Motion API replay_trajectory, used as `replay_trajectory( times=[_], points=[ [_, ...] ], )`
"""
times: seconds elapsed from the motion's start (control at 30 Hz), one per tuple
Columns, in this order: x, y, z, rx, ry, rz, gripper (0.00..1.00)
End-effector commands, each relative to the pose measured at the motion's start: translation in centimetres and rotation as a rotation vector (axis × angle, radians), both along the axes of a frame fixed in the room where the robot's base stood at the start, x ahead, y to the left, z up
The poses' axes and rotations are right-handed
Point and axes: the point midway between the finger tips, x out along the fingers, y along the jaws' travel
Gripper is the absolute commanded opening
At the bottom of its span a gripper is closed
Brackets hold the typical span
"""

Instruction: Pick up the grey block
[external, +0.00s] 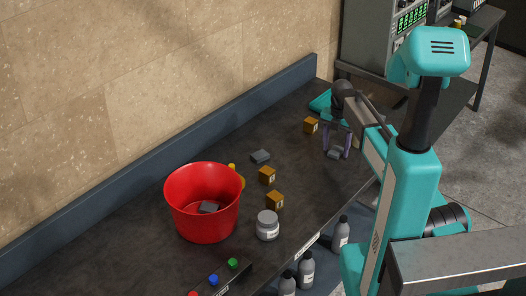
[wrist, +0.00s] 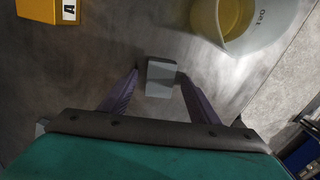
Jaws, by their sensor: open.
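A small grey block (external: 335,154) lies on the dark bench below my gripper (external: 337,141). In the wrist view the grey block (wrist: 160,77) sits between and slightly beyond the tips of my gripper's purple fingers (wrist: 159,78). The fingers are apart, one on each side of it; I cannot tell whether the right one touches it. A second grey block (external: 260,156) lies on the bench nearer the wall. A third grey block (external: 208,207) lies inside the red bucket (external: 190,222).
Yellow labelled blocks stand at the back (external: 311,125) and mid-bench (external: 267,175), (external: 274,200). A grey jar (external: 267,225) is by the front edge. In the wrist view, a white cup (wrist: 282,18) is close at the upper right and a yellow block (wrist: 45,10) at the upper left.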

Motion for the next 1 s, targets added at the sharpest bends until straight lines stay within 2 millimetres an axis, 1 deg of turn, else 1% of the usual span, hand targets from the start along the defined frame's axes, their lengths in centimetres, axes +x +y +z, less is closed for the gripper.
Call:
replay_trajectory(
  times=[0.47,0.57,0.8,1.0],
  points=[
    [0.00,0.00,0.03,0.000,0.000,0.000,0.56],
    [0.01,0.01,0.03,0.000,0.000,0.000,0.41],
    [0.01,0.01,0.03,0.000,0.000,0.000,0.01],
    [0.02,0.01,0.08,0.000,-0.001,0.000,0.00]
  ],
)
